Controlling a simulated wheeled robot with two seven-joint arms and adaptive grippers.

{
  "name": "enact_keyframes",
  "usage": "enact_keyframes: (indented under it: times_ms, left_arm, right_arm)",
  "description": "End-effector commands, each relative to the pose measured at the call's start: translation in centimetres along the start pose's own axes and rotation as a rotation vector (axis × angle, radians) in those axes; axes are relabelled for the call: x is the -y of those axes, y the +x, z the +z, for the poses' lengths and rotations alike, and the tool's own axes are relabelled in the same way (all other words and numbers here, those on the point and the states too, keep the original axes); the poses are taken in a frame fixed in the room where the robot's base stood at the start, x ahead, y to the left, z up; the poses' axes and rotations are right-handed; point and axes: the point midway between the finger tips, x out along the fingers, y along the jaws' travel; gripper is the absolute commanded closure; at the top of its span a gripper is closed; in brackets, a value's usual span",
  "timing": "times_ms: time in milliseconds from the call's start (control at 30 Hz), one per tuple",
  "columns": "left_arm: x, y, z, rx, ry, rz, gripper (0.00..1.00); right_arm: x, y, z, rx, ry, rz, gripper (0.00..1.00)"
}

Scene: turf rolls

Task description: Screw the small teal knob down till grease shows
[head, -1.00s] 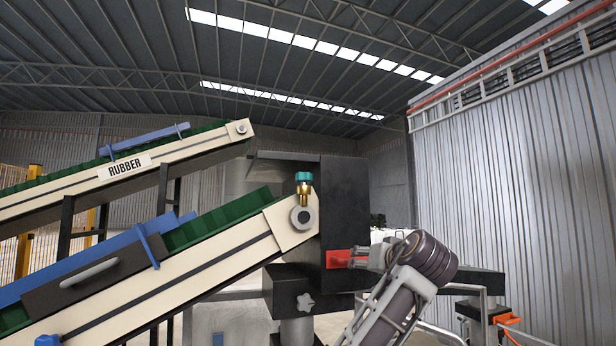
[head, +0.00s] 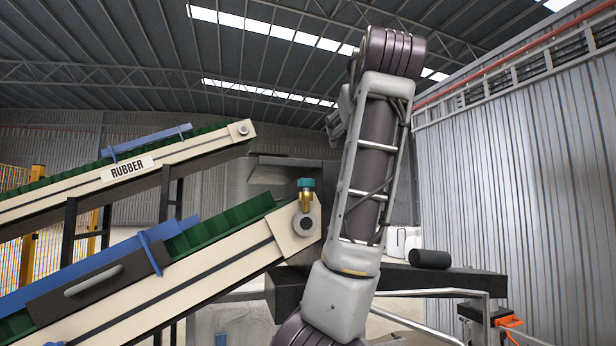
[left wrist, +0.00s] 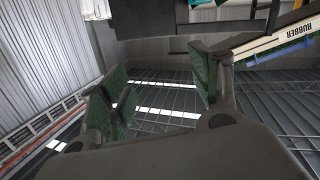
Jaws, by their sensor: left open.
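The small teal knob (head: 306,183) sits on top of a brass fitting (head: 306,201) at the upper end of the near conveyor (head: 200,275), above its round roller end. I see no grease at the knob at this size. My left gripper (head: 336,122) is raised above and to the right of the knob, apart from it and partly hidden by my own wrist. In the left wrist view its green-padded fingers (left wrist: 160,88) are spread with nothing between them. The knob cannot be made out in that view. My right gripper is not in view.
A second conveyor marked RUBBER (head: 125,167) runs behind the near one. A black cylinder (head: 430,258) lies on a dark bench (head: 440,283) at right. A ribbed metal wall (head: 520,200) closes off the right side. My arm hides much of the dark machine frame.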

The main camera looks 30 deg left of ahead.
Motion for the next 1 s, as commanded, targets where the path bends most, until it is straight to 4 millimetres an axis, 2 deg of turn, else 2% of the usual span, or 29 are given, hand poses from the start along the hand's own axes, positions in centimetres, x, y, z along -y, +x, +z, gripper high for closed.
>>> enact_keyframes:
  times_ms: [100,200,267,433,600,800,1000]
  left_arm:
    - [0.7,-0.5,-1.6,0.028,-0.03,-0.013,0.38]
    - [1.3,-0.2,-2.2,0.06,-0.043,-0.035,0.38]
    - [1.6,0.2,-2.0,0.086,-0.043,-0.053,0.38]
    - [2.5,2.7,-0.2,0.173,-0.016,-0.131,0.38]
    - [4.0,4.6,1.1,0.234,0.033,-0.233,0.38]
    - [5.4,4.5,1.5,0.256,0.091,-0.309,0.38]
    - [5.4,4.5,1.6,0.264,0.12,-0.304,0.38]
  right_arm:
    - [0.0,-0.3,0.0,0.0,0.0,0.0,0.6]
    - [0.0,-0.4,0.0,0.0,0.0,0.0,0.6]
    - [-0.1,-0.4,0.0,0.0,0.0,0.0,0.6]
    - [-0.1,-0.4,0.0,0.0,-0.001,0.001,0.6]
    - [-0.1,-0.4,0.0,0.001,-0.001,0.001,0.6]
    - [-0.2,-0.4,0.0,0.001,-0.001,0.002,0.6]
    - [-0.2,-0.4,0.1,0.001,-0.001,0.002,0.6]
